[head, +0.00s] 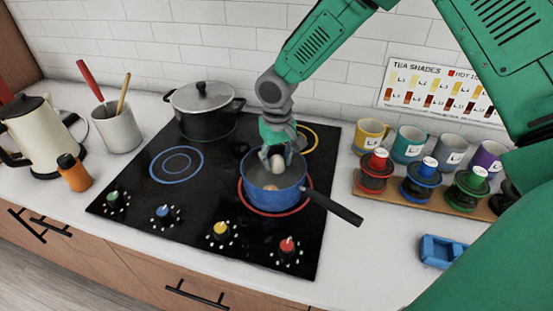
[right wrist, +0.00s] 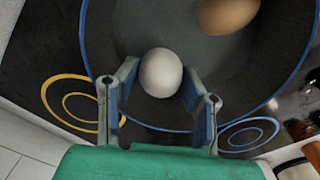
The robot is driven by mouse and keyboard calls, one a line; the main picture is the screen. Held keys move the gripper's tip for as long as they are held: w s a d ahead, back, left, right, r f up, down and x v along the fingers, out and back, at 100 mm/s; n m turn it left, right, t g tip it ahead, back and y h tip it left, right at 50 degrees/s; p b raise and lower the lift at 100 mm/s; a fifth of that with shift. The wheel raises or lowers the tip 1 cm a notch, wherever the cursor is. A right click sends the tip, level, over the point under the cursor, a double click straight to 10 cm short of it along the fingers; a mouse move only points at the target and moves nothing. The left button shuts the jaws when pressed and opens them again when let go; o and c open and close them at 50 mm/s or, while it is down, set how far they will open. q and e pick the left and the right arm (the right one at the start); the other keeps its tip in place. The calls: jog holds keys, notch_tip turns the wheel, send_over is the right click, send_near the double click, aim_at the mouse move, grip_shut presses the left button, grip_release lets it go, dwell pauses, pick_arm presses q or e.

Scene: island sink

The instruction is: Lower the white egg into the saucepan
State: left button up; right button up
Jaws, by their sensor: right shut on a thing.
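The blue saucepan (head: 262,203) sits on the red-ringed burner, its black handle pointing to the lower right. My right gripper (head: 272,155) points down over the pan. It is shut on the white egg (head: 277,163), which is at the level of the pan's opening. In the right wrist view the white egg (right wrist: 160,72) is between the fingertips (right wrist: 160,95). A brown egg (right wrist: 228,14) lies in the pan. Whether the white egg touches the pan's inside cannot be told. My left gripper is not in view.
A lidded black pot (head: 205,112) stands at the cooktop's back left. A crock (head: 117,128), kettle (head: 38,135) and orange bottle (head: 74,173) are at left.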

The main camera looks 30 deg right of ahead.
aim_at(277, 156)
jog(key=o, duration=0.8)
notch_tip(277, 156, up, 12)
jog(key=shift+f, duration=0.15)
